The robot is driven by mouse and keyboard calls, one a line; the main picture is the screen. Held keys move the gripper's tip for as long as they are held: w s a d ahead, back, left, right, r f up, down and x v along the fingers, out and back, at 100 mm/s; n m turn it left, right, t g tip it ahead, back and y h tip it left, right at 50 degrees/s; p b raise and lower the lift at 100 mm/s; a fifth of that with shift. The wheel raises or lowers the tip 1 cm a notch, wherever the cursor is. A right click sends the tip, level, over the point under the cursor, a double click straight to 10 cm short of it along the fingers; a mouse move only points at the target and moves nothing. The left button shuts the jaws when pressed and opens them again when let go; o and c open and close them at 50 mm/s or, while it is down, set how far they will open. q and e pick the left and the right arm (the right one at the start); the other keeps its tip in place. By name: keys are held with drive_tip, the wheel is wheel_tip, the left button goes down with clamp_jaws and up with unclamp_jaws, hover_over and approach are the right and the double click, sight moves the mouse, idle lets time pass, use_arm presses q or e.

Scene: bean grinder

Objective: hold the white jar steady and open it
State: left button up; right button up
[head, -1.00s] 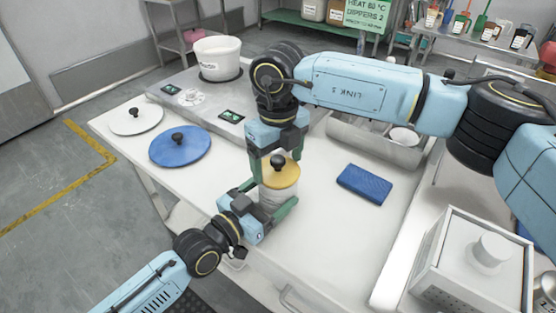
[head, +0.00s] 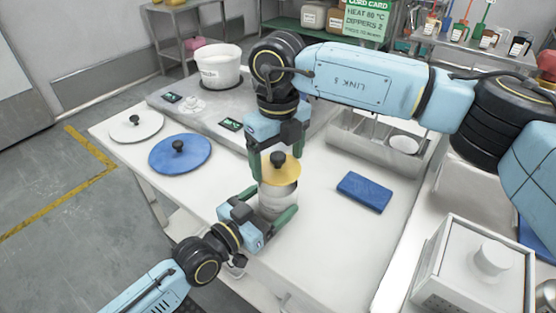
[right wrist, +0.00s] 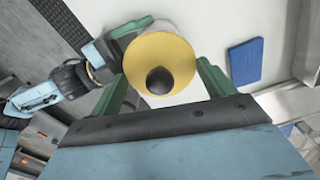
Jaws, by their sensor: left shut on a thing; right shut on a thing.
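The white jar (head: 276,196) stands upright near the middle of the table. Its yellow lid (head: 283,171), with a black knob, also shows from above in the right wrist view (right wrist: 160,50). My left gripper (head: 267,207) is shut on the jar's body, low down, from the front left. My right gripper (head: 277,166) reaches down from above and is shut on the lid, one green finger on each side. In the right wrist view its fingers (right wrist: 162,80) flank the lid. A whitish band shows below the lid; I cannot tell how wide any gap is.
A blue lid (head: 190,157) and a white lid (head: 148,125) lie on the left of the table. A white pot (head: 218,70) stands on the grey unit behind. A blue cloth-like block (head: 364,192) lies to the right. A white box (head: 470,265) stands front right.

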wheel_tip(320, 180, up, 3)
drive_tip(key=shift+f, duration=0.15)
use_arm(q)
drive_tip(key=o, duration=1.3)
drive_tip(key=shift+o, duration=0.2)
drive_tip(key=shift+s, duration=0.1)
